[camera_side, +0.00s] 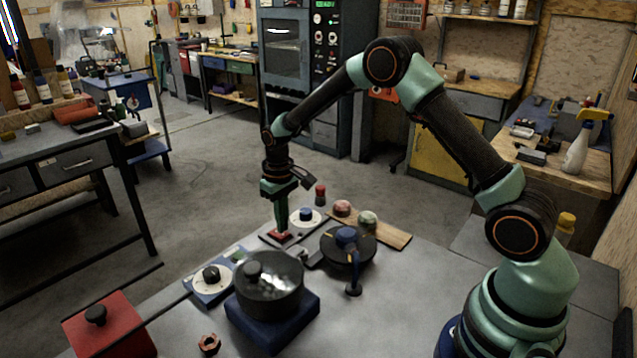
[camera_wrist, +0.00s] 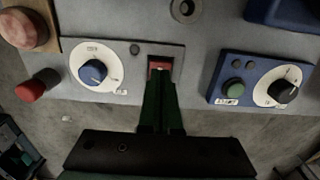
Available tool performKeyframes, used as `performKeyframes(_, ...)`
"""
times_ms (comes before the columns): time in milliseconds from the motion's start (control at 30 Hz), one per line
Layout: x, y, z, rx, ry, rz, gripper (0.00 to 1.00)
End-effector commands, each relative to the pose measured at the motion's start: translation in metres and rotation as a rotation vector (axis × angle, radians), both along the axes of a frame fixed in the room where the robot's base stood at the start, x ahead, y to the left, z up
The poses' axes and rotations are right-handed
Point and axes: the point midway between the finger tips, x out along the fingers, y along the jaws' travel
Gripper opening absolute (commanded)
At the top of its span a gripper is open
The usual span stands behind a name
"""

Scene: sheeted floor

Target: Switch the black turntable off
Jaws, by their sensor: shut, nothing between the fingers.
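The black turntable (camera_side: 362,258) is a dark round disc with a blue block on top and a blue post at its front, right of my gripper in the side view. A grey panel (camera_wrist: 135,52) carries a white dial with a blue knob (camera_wrist: 92,72) and a red switch (camera_wrist: 160,66); the switch (camera_side: 277,236) also shows in the side view. My gripper (camera_side: 281,233) is shut and empty, pointing down with its tips at the red switch. In the wrist view its fingertips (camera_wrist: 160,80) partly cover the switch. I cannot tell whether they touch it.
A blue panel (camera_wrist: 228,72) with a green button and black knob stands to one side. A dark pot (camera_side: 270,290) sits on a blue base. A red box (camera_side: 110,330) is front left. A wooden board (camera_side: 393,237) with round objects lies behind the turntable.

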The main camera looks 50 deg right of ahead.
Motion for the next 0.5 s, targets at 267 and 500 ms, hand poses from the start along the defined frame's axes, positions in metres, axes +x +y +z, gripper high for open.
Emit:
performKeyframes(267, 0.0001, 0.0000, -0.0038, 0.000, 0.000, 0.000, 0.00)
performKeyframes(500, -0.0001, 0.0000, -0.0072, 0.000, 0.001, 0.000, 0.00)
